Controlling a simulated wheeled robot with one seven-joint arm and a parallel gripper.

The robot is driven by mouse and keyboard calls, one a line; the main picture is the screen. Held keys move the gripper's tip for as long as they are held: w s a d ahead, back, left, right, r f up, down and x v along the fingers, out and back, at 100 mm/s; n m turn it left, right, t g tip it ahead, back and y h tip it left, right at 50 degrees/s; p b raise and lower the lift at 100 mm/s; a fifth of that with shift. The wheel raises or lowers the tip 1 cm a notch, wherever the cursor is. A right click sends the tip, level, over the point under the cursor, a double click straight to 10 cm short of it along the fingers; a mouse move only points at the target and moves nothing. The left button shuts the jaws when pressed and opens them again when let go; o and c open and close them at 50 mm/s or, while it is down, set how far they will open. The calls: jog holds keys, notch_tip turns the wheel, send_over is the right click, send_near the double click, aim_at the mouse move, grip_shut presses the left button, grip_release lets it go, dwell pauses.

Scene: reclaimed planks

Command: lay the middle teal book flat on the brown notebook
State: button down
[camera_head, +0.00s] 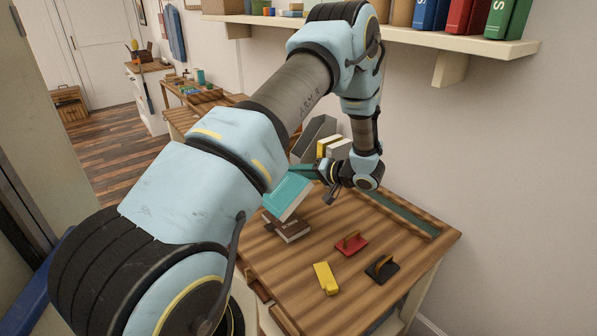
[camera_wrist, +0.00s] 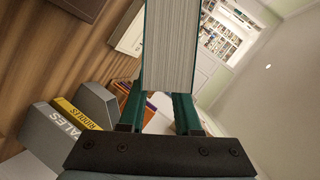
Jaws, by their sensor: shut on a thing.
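The teal book (camera_head: 287,196) is in my gripper (camera_head: 312,173), held tilted above the table. In the wrist view the teal book (camera_wrist: 171,50) stands between the two fingers (camera_wrist: 160,112), its page edges facing the camera. The brown notebook (camera_head: 291,229) lies on the table just below the book's lower end in the head view. The book partly covers it there, and I cannot tell whether they touch. My arm hides part of the table to the left.
A red handled block (camera_head: 351,245), a yellow one (camera_head: 325,278) and a black one (camera_head: 382,268) lie at the front right. A wall shelf (camera_head: 450,40) holds binders above.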

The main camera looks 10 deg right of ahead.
notch_tip(320, 180, down, 7)
jog(key=b, duration=0.3)
jog(key=shift+r, duration=0.2)
dwell(0.4)
jog(key=c, duration=0.5)
grip_release()
jog(key=shift+s, duration=0.1)
jog(key=shift+p+v, duration=1.1)
jog(key=shift+v, duration=3.35)
jog(key=shift+r, duration=0.1)
